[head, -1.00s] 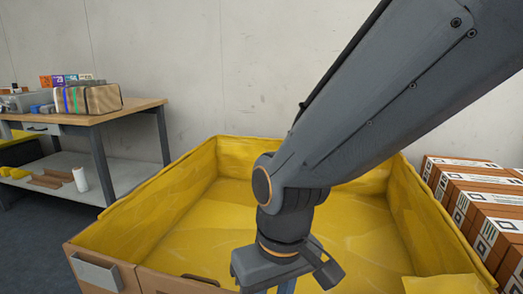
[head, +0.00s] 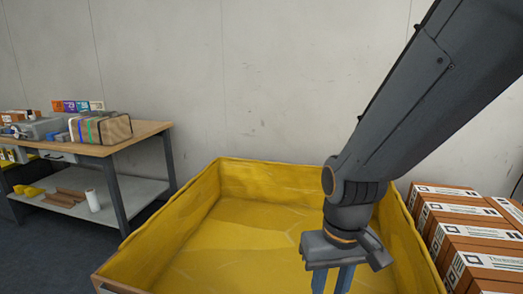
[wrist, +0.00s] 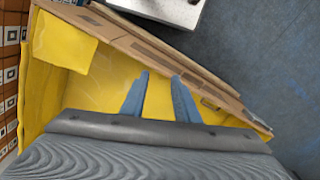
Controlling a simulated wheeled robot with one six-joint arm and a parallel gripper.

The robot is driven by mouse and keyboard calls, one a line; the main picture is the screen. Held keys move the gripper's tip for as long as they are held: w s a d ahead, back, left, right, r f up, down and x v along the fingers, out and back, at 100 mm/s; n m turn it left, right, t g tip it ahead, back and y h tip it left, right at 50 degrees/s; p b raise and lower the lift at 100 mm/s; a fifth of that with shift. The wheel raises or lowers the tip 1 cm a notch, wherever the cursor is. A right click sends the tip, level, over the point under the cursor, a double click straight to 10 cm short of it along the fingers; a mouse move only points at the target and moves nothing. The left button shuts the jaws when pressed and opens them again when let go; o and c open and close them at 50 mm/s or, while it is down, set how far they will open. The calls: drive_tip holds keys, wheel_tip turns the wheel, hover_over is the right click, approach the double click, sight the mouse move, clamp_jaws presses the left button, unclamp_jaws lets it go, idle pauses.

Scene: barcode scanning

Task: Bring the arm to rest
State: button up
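My gripper (wrist: 159,82) shows in the wrist view with its two blue fingers apart and nothing between them. In the head view my gripper (head: 332,279) hangs at the end of my dark grey arm, over the front right part of a large bin (head: 209,184). The bin is lined with yellow sheeting and its visible floor looks empty. In the wrist view the bin's cardboard front wall (wrist: 150,45) lies beyond the fingertips. The fingertips are cut off at the bottom of the head view.
Stacked brown cartons (head: 461,236) with white labels stand right of the bin. A workbench (head: 142,133) at the left holds a striped parcel (head: 100,128) and small boxes. A white roll (head: 93,200) stands on its lower shelf. A plain wall is behind.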

drive_tip(key=s+d+r+m+p, duration=0.1)
drive_tip(key=d+r+p, duration=0.5)
drive_tip(key=r+p, duration=0.1)
drive_tip(key=shift+s+d+r+m+p, duration=0.2)
drive_tip(key=shift+s+m+p, duration=0.1)
drive_tip(key=shift+s, duration=0.1)
drive_tip(key=shift+s, duration=0.1)
